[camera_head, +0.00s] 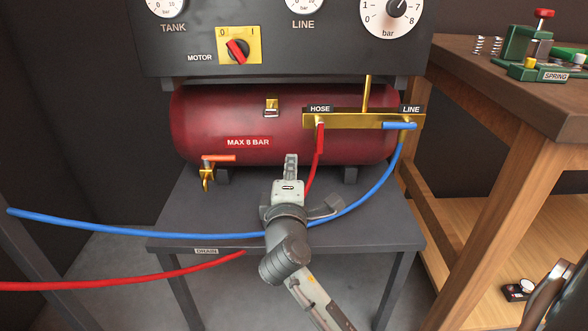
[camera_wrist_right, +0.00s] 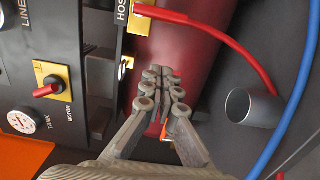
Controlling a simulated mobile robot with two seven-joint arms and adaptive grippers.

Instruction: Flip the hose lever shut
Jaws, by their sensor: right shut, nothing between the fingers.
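The red hose lever (camera_head: 320,138) hangs down from the valve under the HOSE label, at the left end of the brass manifold (camera_head: 350,121). In the right wrist view the red lever (camera_wrist_right: 160,15) runs along the top, beside the HOSE label, and a red hose curves on from near its end. My right gripper (camera_head: 291,158) is in front of the red tank, below and left of the lever, apart from it. Its fingers (camera_wrist_right: 165,75) are closed together with nothing between them. My left gripper is not in view.
The blue LINE lever (camera_head: 399,125) lies along the manifold's right end. A blue hose (camera_head: 375,185) and the red hose (camera_head: 313,175) hang near my right arm. An orange-handled drain valve (camera_head: 218,158) is at the tank's lower left. A wooden bench (camera_head: 470,75) stands at the right.

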